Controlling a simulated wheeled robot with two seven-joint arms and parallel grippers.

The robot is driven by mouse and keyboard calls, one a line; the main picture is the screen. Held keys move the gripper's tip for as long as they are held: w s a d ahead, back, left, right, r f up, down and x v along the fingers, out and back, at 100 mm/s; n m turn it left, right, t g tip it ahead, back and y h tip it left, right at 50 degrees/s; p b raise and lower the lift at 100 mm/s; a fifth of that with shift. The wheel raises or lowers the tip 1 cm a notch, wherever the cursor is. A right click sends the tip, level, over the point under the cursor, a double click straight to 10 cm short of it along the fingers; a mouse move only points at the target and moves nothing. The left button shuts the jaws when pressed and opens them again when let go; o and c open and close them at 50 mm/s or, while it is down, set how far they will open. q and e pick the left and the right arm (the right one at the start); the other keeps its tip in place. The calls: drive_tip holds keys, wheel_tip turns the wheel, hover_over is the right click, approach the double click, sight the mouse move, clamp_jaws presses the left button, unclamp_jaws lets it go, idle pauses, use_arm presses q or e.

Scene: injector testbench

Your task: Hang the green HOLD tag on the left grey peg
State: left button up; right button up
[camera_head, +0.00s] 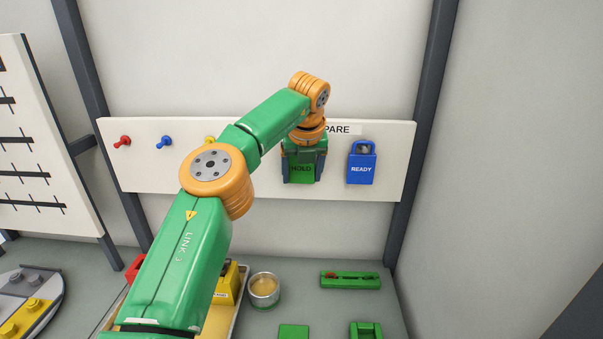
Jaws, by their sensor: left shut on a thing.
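The green HOLD tag (302,172) is upright in front of the white board (240,182), between the fingers of my left gripper (302,178). The gripper is shut on it. The tag's upper part is hidden behind my gripper and wrist. The left grey peg is also hidden there, so I cannot tell whether the tag touches it. A blue READY tag (361,172) hangs upright on the board just to the right, apart from the gripper. My right gripper is not in view.
Red (122,141), blue (164,142) and yellow (210,140) pegs stick out of the board to the left. Below, a metal cup (264,287), a yellow box (232,284) and a green holder (350,281) stand on the grey bench (318,306). A dark post (420,130) stands at right.

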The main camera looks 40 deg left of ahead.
use_arm(q)
drive_tip(key=shift+f, duration=0.1)
drive_tip(key=o, duration=1.2)
drive_tip(key=shift+o, duration=0.3)
drive_tip(key=shift+s+a, duration=0.1)
drive_tip(key=shift+r, duration=0.2)
